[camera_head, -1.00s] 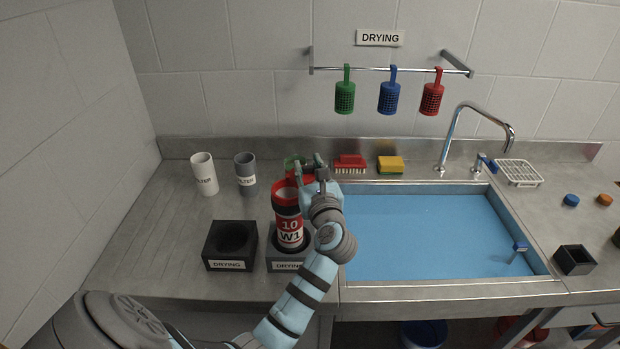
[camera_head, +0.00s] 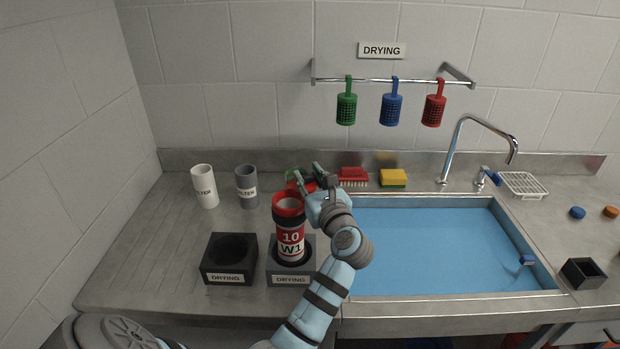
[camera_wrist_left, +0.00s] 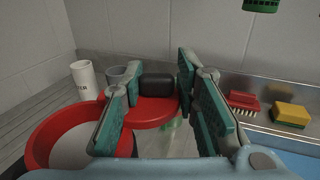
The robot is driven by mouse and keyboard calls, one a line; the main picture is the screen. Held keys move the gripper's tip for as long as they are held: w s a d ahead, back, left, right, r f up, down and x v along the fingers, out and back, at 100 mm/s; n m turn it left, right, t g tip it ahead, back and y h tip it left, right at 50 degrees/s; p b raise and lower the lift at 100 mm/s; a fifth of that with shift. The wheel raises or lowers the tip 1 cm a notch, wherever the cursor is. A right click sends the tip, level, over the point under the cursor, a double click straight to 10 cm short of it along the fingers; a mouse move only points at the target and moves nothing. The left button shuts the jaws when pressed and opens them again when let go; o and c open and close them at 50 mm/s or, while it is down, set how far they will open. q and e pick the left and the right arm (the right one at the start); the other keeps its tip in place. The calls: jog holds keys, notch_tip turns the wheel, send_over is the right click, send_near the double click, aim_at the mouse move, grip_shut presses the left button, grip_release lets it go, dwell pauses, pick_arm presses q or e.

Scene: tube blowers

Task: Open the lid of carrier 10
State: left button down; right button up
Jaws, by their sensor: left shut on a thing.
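Carrier 10 (camera_head: 291,242) is a red and white tube labelled "10 W1", upright in the right-hand black drying stand (camera_head: 290,275). Its round red mouth is uncovered in the head view, and the red rim (camera_wrist_left: 42,150) shows at lower left in the left wrist view. The red lid (camera_wrist_left: 150,117), with a dark block (camera_wrist_left: 157,85) on it, is off to the side of the mouth. My left gripper (camera_head: 308,178) is shut on the lid's dark block, behind and right of the carrier top. Whether the lid still joins the rim is unclear. My right gripper is not in view.
An empty drying stand (camera_head: 229,261) is left of the carrier. White (camera_head: 204,187) and grey (camera_head: 246,187) filter tubes stand behind. A red brush (camera_head: 353,177), yellow sponge (camera_head: 393,178) and blue-filled sink (camera_head: 430,245) lie right. A green item (camera_head: 294,173) is partly hidden behind my gripper.

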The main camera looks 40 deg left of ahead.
aim_at(309, 175)
pick_arm(q)
jog(key=c, duration=1.3)
grip_release()
notch_tip(309, 175, up, 10)
jog(key=shift+r, duration=0.1)
